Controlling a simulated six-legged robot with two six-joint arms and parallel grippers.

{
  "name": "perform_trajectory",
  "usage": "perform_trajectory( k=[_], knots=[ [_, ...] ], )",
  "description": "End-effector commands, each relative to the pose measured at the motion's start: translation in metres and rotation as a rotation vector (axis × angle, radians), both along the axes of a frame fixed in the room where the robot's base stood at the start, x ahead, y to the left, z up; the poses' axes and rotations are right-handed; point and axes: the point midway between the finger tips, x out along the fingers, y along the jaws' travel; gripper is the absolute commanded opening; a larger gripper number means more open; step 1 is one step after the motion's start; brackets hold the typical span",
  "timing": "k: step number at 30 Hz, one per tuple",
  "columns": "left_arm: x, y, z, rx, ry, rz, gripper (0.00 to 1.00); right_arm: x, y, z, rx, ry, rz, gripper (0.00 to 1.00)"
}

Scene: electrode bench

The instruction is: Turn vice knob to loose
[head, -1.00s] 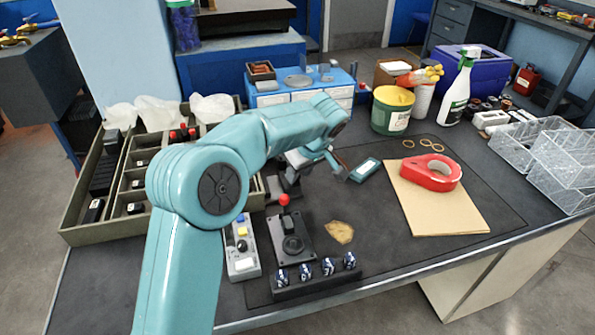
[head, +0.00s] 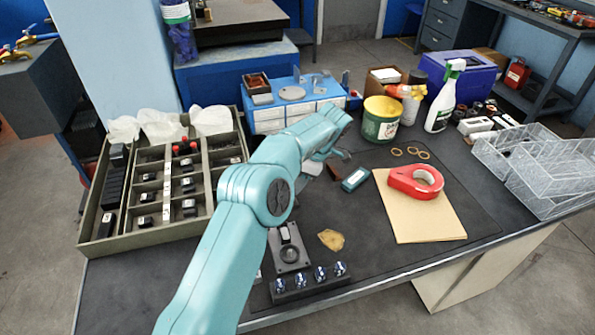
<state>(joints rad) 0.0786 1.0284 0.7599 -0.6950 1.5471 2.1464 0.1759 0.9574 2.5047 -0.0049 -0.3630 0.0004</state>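My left arm reaches in from the bottom left, and its gripper (head: 343,156) is over the back middle of the bench, in front of the blue drawer unit. Its grey fingers are small and partly covered by the wrist, so I cannot tell if they are open or shut. No vice or vice knob can be made out clearly; my arm covers part of the bench there. My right gripper is not in view.
A teal-cased device (head: 355,180) lies close to the gripper. A green and yellow tub (head: 381,120) stands behind it. A divided tray (head: 100,240) is at left. The dark mat is clear around (head: 345,215).

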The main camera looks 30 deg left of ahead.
Motion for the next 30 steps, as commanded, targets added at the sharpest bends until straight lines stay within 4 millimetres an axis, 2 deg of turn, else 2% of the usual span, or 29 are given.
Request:
perform_trajectory(
  k=[1,9,27,28,30],
  knots=[
    [0.000,0.002,0.005,0.002,0.004,0.029,0.03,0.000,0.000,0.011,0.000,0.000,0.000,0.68],
    [0.001,0.003,0.002,0.002,0.002,0.139,0.03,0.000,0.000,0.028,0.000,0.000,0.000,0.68],
    [0.001,0.004,-0.001,0.002,0.004,0.173,0.03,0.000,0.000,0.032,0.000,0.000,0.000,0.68],
    [0.001,0.004,-0.001,0.003,0.005,0.173,0.40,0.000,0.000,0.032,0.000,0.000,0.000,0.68],
    [0.002,0.003,-0.001,0.002,0.004,0.172,0.59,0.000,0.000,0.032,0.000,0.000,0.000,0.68]
  ],
)
